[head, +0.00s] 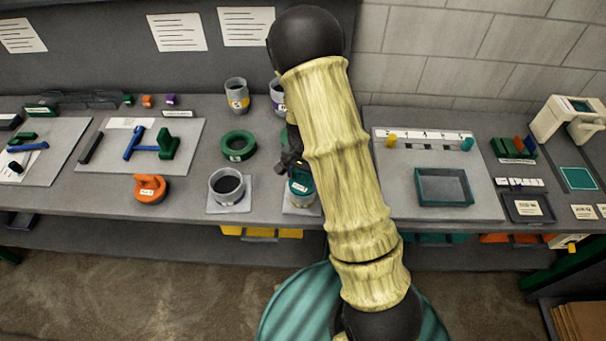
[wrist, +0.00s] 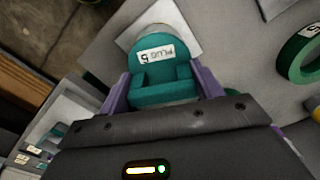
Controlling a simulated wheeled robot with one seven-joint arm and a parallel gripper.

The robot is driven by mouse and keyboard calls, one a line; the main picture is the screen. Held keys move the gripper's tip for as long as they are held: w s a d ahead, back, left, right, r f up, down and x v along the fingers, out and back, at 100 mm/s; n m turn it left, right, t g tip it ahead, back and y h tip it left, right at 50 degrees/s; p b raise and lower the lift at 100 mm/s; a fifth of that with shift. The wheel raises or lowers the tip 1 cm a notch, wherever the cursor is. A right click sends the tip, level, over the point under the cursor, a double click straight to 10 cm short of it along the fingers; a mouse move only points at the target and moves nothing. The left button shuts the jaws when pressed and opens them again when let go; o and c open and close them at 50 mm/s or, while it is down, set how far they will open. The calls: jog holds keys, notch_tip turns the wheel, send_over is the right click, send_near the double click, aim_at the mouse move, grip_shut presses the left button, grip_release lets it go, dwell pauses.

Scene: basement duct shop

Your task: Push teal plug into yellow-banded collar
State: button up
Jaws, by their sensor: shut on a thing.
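The teal plug (wrist: 162,72) is labelled on top and sits between the two purple fingers of my gripper (wrist: 163,90) in the wrist view. My gripper is shut on the plug's raised grip. In the head view the plug (head: 301,186) shows beside my arm, over a pale square plate (head: 292,209). A grey rounded edge shows around the plug in the wrist view; I cannot tell how deep the plug sits in it. A grey collar with a yellow band (head: 238,102) stands upright at the back of the bench. Any band below the plug is hidden.
An open grey collar (head: 228,196) stands on a plate left of the plug. A green ring (head: 238,155) lies behind it, and an orange plug (head: 151,196) is farther left. A purple-banded collar (head: 277,104) is partly behind my arm. A shallow tray (head: 443,199) lies right.

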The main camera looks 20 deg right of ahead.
aim_at(303, 183)
jog(key=shift+f, duration=0.15)
jog(key=o, duration=1.4)
notch_tip(303, 183, up, 17)
jog(key=b, duration=0.2)
jog(key=shift+r, duration=0.2)
jog(key=shift+s, duration=0.15)
jog(key=s+f+n+t, duration=0.1)
jog(key=s+n+t, duration=0.1)
jog(key=s+n, duration=0.6)
jog(key=s, duration=0.6)
jog(key=shift+n+t, duration=0.3)
jog(key=shift+n, duration=0.1)
jog(key=shift+f, duration=0.1)
